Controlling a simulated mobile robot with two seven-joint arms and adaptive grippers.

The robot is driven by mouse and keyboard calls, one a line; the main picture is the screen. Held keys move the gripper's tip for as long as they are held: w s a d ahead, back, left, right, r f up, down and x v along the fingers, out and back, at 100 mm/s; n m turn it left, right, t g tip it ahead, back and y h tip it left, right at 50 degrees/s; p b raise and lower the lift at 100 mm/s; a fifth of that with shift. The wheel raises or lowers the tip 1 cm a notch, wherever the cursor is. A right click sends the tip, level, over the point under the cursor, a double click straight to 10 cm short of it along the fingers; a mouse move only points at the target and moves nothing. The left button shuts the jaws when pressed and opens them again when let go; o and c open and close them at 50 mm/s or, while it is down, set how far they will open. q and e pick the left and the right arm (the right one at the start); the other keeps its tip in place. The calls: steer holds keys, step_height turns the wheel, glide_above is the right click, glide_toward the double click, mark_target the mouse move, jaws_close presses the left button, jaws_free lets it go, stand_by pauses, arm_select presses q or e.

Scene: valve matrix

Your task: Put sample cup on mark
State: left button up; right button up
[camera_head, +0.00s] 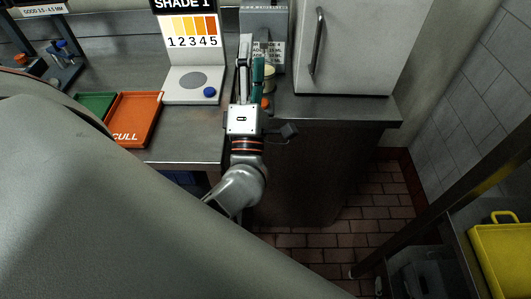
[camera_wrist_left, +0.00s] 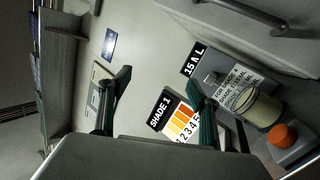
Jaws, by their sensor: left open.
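A glass cup with pale cream contents (camera_head: 269,76) stands at a grey dispenser on the counter. It also shows in the left wrist view (camera_wrist_left: 258,108), at the right. My left gripper (camera_head: 250,62) is open and empty, just left of the cup in the head view. In the left wrist view its two green-grey fingers (camera_wrist_left: 163,88) are well apart, and the cup lies outside them, beyond the right finger. A white SHADE 1 stand (camera_head: 180,99) has a round grey disc (camera_head: 193,80) on its base, left of my gripper. My right gripper is not in view.
An orange button (camera_wrist_left: 282,136) sits beside the cup. A blue button (camera_head: 209,92) is on the stand. An orange CULL tray (camera_head: 134,116) and a green tray (camera_head: 95,101) lie left. A white cabinet (camera_head: 355,45) stands right of the dispenser.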

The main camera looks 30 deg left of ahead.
arm_select(q)
steer(key=d+f+m+g+h, duration=0.1)
steer(key=d+f+m+h, duration=0.4)
steer(key=f+m, duration=0.25)
steer(key=s+d+f+m+g+h, duration=0.1)
steer(key=d+f+m+h, duration=0.3)
steer(key=f+m+h, duration=0.3)
steer(key=d+f+m+g+h, duration=0.1)
steer(key=d+f+m+h, duration=0.35)
steer(key=f+m, duration=0.4)
steer(key=s+a+f+m+g+y, duration=0.1)
steer(key=s+f+m+g, duration=0.2)
steer(key=f, duration=0.7)
steer(key=s+a+f+m+g+y, duration=0.1)
steer(key=s+f+m+g, duration=0.3)
steer(key=s+f, duration=0.4)
step_height(320, 180, down, 3)
steer(key=shift+a+r+g, duration=0.2)
steer(key=shift+a+g, duration=0.1)
steer(key=shift+a, duration=0.15)
